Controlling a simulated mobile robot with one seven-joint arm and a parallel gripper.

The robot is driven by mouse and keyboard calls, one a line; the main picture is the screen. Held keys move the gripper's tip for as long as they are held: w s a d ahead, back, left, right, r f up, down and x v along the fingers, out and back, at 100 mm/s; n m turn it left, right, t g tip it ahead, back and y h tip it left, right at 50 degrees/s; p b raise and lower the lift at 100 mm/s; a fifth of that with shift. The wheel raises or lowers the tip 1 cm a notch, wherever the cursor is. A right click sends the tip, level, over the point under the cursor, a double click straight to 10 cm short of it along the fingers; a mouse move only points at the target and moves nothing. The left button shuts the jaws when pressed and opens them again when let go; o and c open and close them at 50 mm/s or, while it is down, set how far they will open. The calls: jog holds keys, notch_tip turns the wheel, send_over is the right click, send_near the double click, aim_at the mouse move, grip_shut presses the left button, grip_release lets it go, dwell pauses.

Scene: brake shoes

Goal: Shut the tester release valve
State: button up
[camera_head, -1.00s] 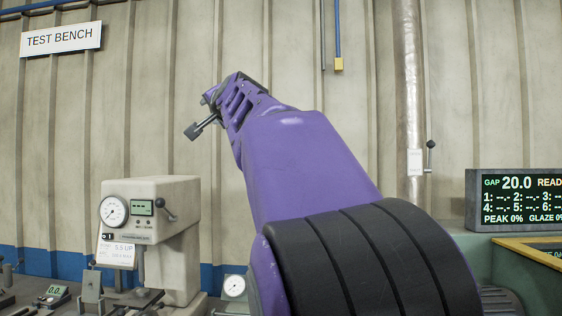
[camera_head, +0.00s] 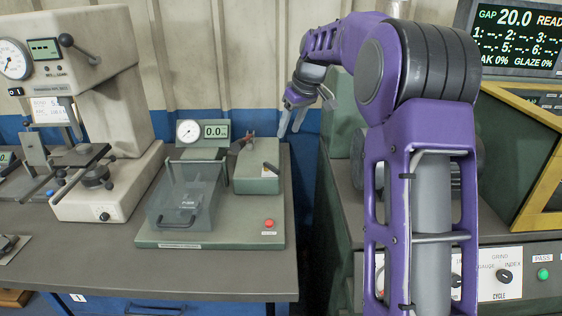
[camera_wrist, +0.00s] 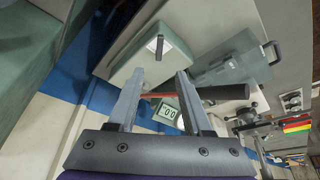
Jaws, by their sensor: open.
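The tester (camera_head: 219,233) is a green-grey base plate on the bench. On its right stands a green block (camera_head: 253,182) with a small dark lever (camera_head: 271,168), which looks like the release valve; it also shows in the wrist view (camera_wrist: 159,47), just beyond the fingertips. A red rod with a black grip (camera_wrist: 225,91) crosses near the fingers in the wrist view. My gripper (camera_head: 291,132) is open and empty, pointing down, behind and right of the block in the head view. In the wrist view its fingers (camera_wrist: 160,73) are apart, with nothing held.
The tester carries a clear box (camera_head: 185,205), a round gauge (camera_head: 188,132), a display reading 0.0 (camera_head: 216,131) and a red button (camera_head: 268,223). A cream press (camera_head: 105,190) stands to the left. A green cabinet with knobs (camera_head: 500,278) is at right, beyond a gap.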

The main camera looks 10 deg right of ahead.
aim_at(274, 168)
jog(key=b+x, duration=0.1)
jog(key=x, duration=1.5)
jog(key=shift+w+a, duration=0.15)
jog(key=shift+r, duration=0.1)
grip_shut()
